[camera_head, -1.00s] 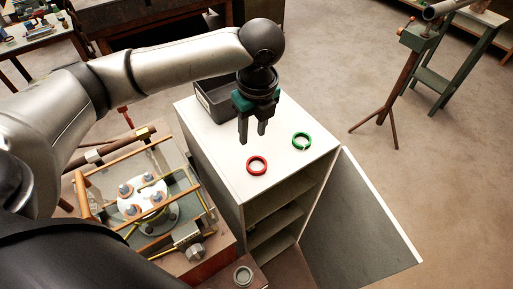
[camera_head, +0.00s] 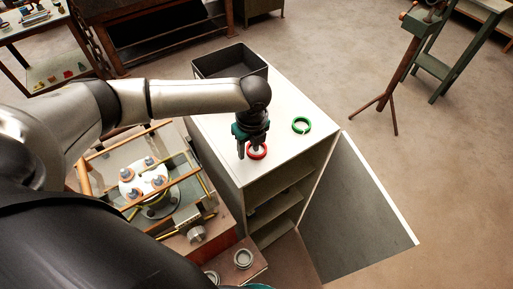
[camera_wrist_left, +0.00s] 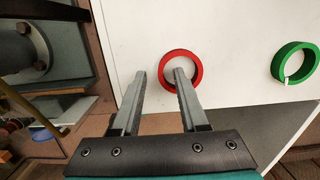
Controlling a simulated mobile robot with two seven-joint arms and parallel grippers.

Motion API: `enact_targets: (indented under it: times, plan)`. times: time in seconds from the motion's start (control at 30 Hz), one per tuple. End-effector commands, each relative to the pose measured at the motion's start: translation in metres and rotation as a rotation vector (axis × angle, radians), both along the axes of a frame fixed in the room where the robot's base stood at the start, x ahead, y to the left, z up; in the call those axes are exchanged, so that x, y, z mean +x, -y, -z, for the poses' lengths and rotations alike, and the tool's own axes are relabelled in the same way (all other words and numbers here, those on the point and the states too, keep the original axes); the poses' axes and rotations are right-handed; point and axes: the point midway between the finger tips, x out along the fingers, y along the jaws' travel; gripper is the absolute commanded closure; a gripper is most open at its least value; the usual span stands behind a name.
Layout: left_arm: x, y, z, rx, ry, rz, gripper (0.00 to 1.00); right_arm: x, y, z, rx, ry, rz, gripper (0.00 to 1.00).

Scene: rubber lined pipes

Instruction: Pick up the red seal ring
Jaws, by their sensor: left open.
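The red seal ring (camera_head: 257,158) lies flat on the white top of the cabinet (camera_head: 285,151), near its front edge. My left gripper (camera_head: 250,152) is open and points down at the ring, partly covering it in the head view. In the left wrist view, the left gripper (camera_wrist_left: 160,76) has one finger just outside the left rim of the red ring (camera_wrist_left: 199,73) and the other over its inside. I cannot tell how far above the top the fingertips are. Nothing is held.
A green ring (camera_head: 301,125) with a gap lies to the right of the red one. A dark open bin (camera_head: 230,73) stands at the back of the cabinet top. A glass-sided fixture with a bolted flange (camera_head: 150,180) stands left. The cabinet door (camera_head: 355,215) hangs open.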

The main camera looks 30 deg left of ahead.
Motion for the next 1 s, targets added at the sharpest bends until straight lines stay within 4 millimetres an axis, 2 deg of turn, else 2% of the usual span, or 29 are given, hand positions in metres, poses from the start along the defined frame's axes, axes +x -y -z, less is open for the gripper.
enact_targets:
  times: [0.1, 0.3, 0.6, 0.7, 1.0]
  plan:
    - [0.0, -0.0003, 0.0064, 0.0, 0.0, 0.001, 0.57, 0.0007, -0.0007, 0.0002, 0.001, 0.002, -0.001, 0.5]
    - [0.0001, -0.0004, 0.0061, 0.0, 0.0, 0.001, 0.58, 0.0009, -0.001, 0.0002, 0.001, 0.002, -0.002, 0.5]
    - [0.0002, -0.0006, 0.0057, 0.0, 0.0, 0.001, 0.92, 0.0011, -0.0031, 0.0002, 0.004, 0.002, -0.001, 0.5]
    - [0.0002, -0.0006, 0.0057, 0.0, 0.0, 0.001, 1.0, 0.0012, -0.0037, 0.0002, 0.005, 0.002, -0.001, 0.5]
    - [0.0003, -0.0006, 0.0056, 0.001, 0.0, 0.001, 1.0, 0.0011, -0.0038, 0.0002, 0.005, 0.002, -0.001, 0.5]
